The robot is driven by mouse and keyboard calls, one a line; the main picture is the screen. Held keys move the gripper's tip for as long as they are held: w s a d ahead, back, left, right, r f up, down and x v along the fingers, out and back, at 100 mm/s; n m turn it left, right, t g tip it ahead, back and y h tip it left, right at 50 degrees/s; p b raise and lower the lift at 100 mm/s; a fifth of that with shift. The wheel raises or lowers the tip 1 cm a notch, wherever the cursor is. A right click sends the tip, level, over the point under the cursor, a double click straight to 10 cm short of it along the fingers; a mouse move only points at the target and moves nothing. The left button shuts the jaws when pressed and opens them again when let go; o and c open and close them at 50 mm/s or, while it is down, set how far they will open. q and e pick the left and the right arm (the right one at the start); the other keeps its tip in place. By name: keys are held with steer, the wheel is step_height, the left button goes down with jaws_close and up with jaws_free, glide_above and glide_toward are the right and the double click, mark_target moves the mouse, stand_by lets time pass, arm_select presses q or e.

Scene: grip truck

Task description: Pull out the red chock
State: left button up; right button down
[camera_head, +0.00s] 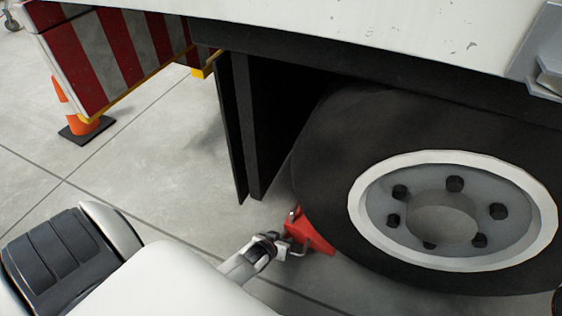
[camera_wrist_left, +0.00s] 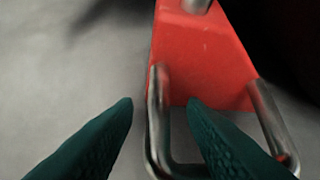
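The red chock (camera_head: 314,236) sits on the floor against the lower left of the truck's black tyre (camera_head: 325,170). It has a metal handle (camera_wrist_left: 154,125), a U-shaped loop, which shows large in the left wrist view, with the red body (camera_wrist_left: 205,60) beyond it. My left gripper (camera_head: 283,246) is at the handle. Its two dark green fingers (camera_wrist_left: 160,104) are apart, one on each side of the handle's left bar, with gaps visible between the bar and the fingers.
The truck body (camera_head: 380,25) overhangs the wheel. A black mud flap (camera_head: 240,130) hangs left of the tyre. An orange cone (camera_head: 82,122) stands at the far left under a red-and-white striped panel (camera_head: 100,50). Open tiled floor (camera_head: 150,165) lies left of the chock.

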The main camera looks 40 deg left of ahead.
arm_select(q)
jaws_close()
steer(key=shift+s+d, duration=0.1)
stand_by(1.2)
